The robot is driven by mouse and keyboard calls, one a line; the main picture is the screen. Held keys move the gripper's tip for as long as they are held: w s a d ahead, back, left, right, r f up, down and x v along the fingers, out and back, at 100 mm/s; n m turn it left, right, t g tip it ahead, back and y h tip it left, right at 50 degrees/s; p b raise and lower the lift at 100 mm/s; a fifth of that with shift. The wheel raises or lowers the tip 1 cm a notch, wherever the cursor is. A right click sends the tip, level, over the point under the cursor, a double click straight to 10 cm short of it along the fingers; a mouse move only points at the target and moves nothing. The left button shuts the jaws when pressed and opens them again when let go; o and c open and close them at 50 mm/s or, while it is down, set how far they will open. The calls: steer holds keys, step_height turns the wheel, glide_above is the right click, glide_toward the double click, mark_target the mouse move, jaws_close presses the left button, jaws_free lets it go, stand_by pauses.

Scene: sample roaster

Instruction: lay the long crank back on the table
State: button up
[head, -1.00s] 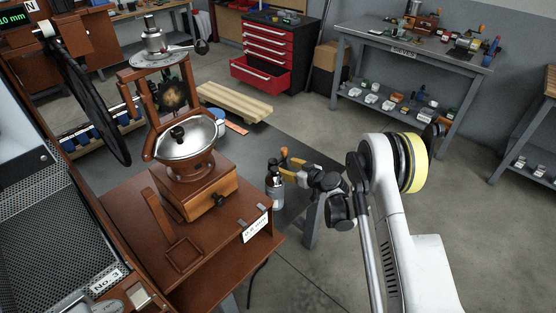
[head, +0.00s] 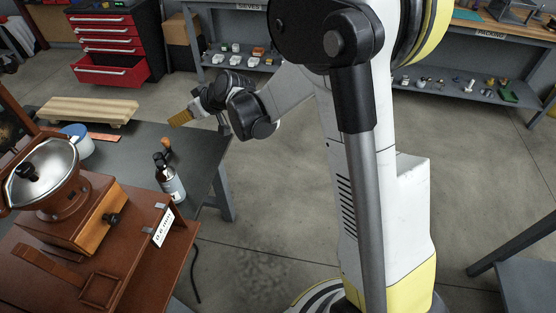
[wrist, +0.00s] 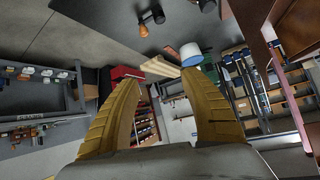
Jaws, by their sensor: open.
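My gripper (head: 180,118) is open over the dark table (head: 125,150), near its right edge. In the wrist view my gripper (wrist: 160,80) shows its two yellow fingers wide apart with nothing between them. An orange-brown wooden knob (head: 166,147) is on the table just behind a dark bottle (head: 169,180), a little below the fingers in the head view. The knob also shows in the wrist view (wrist: 142,28). It may be the long crank's handle; I cannot tell, and no long crank arm is clearly visible.
A pale slatted wooden rack (head: 85,110) and a blue-and-white pot (head: 78,138) are on the table. A red tool cabinet (head: 115,45) stands behind.

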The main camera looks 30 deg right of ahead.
steer(key=s+d+r+m+g+h, duration=0.15)
steer(key=s+d+r, duration=0.35)
steer(key=s, duration=0.7)
steer(key=s+d+r+m+t+h, duration=0.1)
steer(key=s+d+r+m+h, duration=0.25)
steer(key=s, duration=0.85)
steer(key=s+d+f+g+h, duration=0.1)
steer(key=s+d, duration=0.4)
steer(key=s, duration=0.4)
steer(key=shift+s+d+f+m, duration=0.15)
steer(key=shift+d+f+m, duration=0.05)
steer(key=shift+d+m, duration=0.1)
steer(key=shift+a, duration=0.1)
